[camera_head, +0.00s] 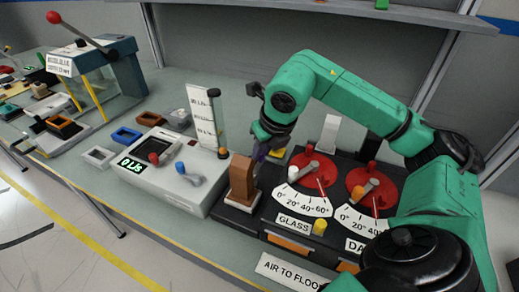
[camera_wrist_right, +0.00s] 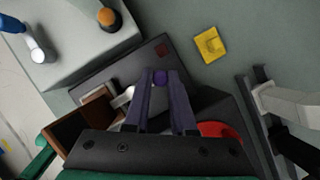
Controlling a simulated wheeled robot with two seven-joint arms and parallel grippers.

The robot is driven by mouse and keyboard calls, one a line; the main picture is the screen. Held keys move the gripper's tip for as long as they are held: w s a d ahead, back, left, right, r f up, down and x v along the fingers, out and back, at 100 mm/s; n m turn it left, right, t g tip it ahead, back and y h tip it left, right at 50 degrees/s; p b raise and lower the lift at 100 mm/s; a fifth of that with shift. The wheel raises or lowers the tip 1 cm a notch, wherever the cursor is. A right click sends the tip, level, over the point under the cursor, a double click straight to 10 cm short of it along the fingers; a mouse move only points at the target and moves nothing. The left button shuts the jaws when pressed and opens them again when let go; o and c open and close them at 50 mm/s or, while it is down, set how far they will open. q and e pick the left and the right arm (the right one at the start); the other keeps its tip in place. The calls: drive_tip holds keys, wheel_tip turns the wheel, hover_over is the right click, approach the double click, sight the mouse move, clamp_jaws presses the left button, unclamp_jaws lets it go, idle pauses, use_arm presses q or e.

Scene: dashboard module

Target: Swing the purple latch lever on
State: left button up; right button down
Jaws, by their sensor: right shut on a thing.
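The purple latch lever (camera_wrist_right: 160,77) shows in the right wrist view as a round purple knob between my right fingertips. A short pale arm beside it points toward a brown block (camera_wrist_right: 83,117). My right gripper (camera_wrist_right: 160,84) is shut on the knob, its two dark fingers on either side. In the head view, my right gripper (camera_head: 262,153) reaches down just right of the upright brown block (camera_head: 243,180), and the lever is mostly hidden by it. The block stands on a dark base plate. My left gripper is not in view.
Right of the block are red dials with white scales (camera_head: 303,200). A grey box with a display and a blue-tipped lever (camera_head: 188,173) stands left. A yellow piece (camera_wrist_right: 210,46) lies beyond the base plate. Blue and white trays (camera_head: 125,136) lie farther left.

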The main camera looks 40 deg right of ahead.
drive_tip(key=shift+m, duration=0.3)
drive_tip(key=c, duration=0.7)
unclamp_jaws()
drive_tip(key=shift+s, duration=0.1)
drive_tip(key=shift+c, duration=0.2)
drive_tip(key=p+v, duration=0.2)
drive_tip(key=v, duration=1.2)
drive_tip(key=shift+r+p, duration=0.3)
drive_tip(key=shift+p, duration=0.05)
